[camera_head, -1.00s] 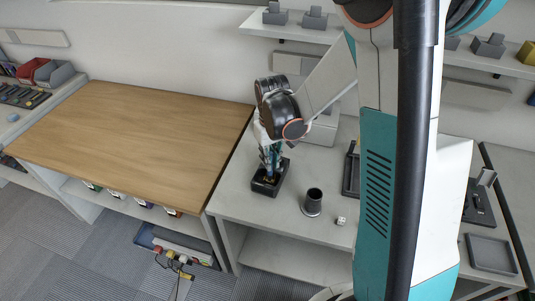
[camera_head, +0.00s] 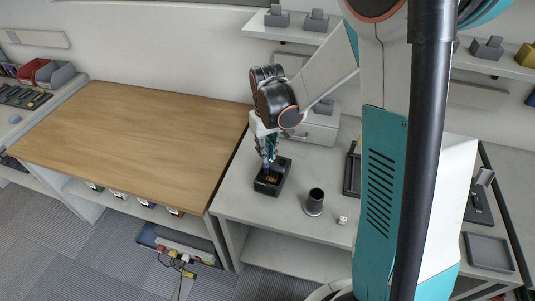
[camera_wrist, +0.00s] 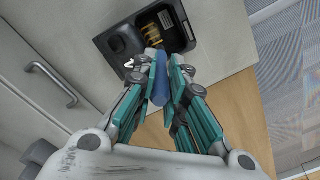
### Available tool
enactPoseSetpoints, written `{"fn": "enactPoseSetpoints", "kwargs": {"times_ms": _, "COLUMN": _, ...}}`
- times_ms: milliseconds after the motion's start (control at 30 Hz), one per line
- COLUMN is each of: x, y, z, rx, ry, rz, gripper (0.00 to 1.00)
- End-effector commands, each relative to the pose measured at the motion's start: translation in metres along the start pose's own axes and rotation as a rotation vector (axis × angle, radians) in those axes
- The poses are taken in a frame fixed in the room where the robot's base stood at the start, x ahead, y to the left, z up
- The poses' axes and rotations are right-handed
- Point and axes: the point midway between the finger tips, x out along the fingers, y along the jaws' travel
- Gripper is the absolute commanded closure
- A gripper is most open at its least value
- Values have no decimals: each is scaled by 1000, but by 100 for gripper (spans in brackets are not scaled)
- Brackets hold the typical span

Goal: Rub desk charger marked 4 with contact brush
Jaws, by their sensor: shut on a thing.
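The black desk charger (camera_head: 273,178) lies on the light grey desk below my gripper (camera_head: 268,160). In the wrist view the charger (camera_wrist: 118,45) shows at the top, with brass contacts (camera_wrist: 152,38) in its open pocket and a rounded black part beside it. A white mark on its near edge is partly hidden and I cannot read it surely. My gripper (camera_wrist: 160,75) is shut on the contact brush (camera_wrist: 160,83), seen as a blue handle between the fingers. The brush tip is at the charger's near edge by the contacts; touching cannot be told.
A dark cup (camera_head: 314,202) and a small white cube (camera_head: 342,220) stand right of the charger. A black tray (camera_head: 352,175) is farther right, partly behind my arm. A drawer unit (camera_head: 318,130) stands behind. The wooden table (camera_head: 130,140) on the left is clear.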

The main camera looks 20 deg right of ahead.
Motion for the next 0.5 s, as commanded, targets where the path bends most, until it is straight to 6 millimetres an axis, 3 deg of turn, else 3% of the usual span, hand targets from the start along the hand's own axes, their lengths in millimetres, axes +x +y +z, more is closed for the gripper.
{"fn": "enactPoseSetpoints", "kwargs": {"times_ms": 500, "x": -47, "y": -2, "z": -9, "rx": 0, "ry": 0, "rz": 0, "gripper": 100}}
